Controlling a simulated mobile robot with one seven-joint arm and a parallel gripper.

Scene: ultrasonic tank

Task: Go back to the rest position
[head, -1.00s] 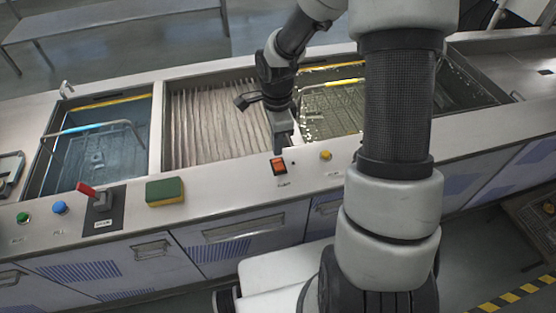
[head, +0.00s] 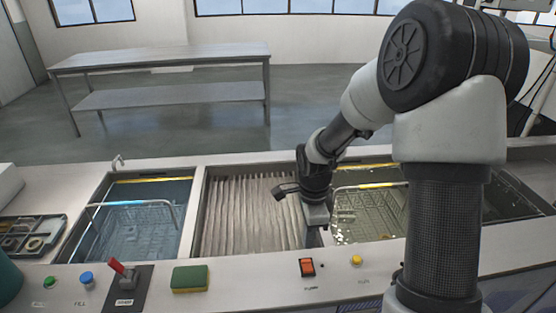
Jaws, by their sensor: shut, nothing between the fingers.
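My gripper (head: 314,238) points down at the end of my arm, above the right edge of the ribbed middle section (head: 245,212). Its fingertips are small and partly hidden against the counter, and it is shut with nothing in it. It is close behind the orange-red rocker switch (head: 307,267) on the front panel. The yellow button (head: 356,260) is to the right of that switch.
A left tank (head: 135,222) and a right tank (head: 368,208) hold wire baskets. A red-handled lever (head: 120,270), green button (head: 50,283), blue button (head: 86,278) and sponge (head: 189,279) line the front panel. A parts tray (head: 30,236) is at left; a metal table (head: 165,67) stands behind.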

